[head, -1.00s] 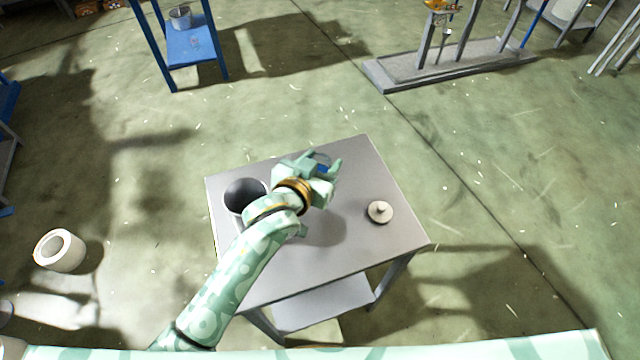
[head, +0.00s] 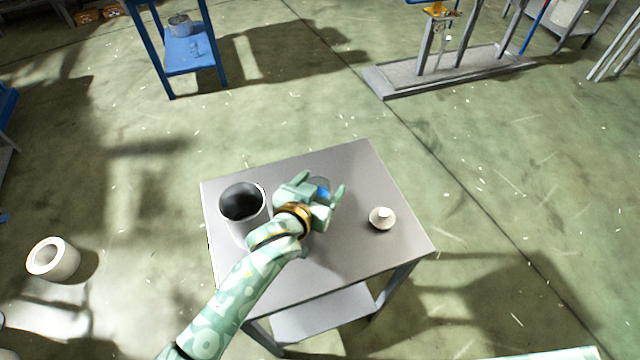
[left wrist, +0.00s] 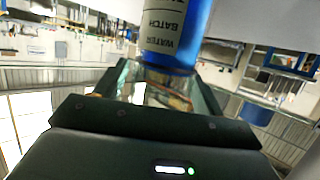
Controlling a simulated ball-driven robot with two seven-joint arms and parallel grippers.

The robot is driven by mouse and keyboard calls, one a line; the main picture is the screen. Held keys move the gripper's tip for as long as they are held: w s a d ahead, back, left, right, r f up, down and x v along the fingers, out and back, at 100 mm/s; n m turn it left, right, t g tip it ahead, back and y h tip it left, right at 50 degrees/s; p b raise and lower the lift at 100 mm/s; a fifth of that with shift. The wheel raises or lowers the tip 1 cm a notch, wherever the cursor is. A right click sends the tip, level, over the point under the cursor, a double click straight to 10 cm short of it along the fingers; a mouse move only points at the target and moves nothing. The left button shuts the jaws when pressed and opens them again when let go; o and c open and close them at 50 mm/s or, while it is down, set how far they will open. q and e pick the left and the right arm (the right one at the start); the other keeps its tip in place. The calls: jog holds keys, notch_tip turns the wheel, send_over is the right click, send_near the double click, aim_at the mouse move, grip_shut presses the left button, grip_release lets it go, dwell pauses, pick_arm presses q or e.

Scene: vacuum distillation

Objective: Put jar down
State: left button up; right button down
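My right gripper is in neither view.
A dark-mouthed metal pot (head: 243,203) stands on the table left of the gripper. The tabletop behind and right of the gripper is clear. A white cylinder (head: 53,259) sits on the floor at left.

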pick_arm(q)
jog(key=shift+r, duration=0.1)
jog(key=shift+s+a+r, duration=0.15)
jog(key=shift+s, duration=0.05)
jog(key=p+v, duration=0.3)
jog(key=v, duration=0.8)
jog(key=shift+s+p, duration=0.25)
jog(key=shift+p, duration=0.1)
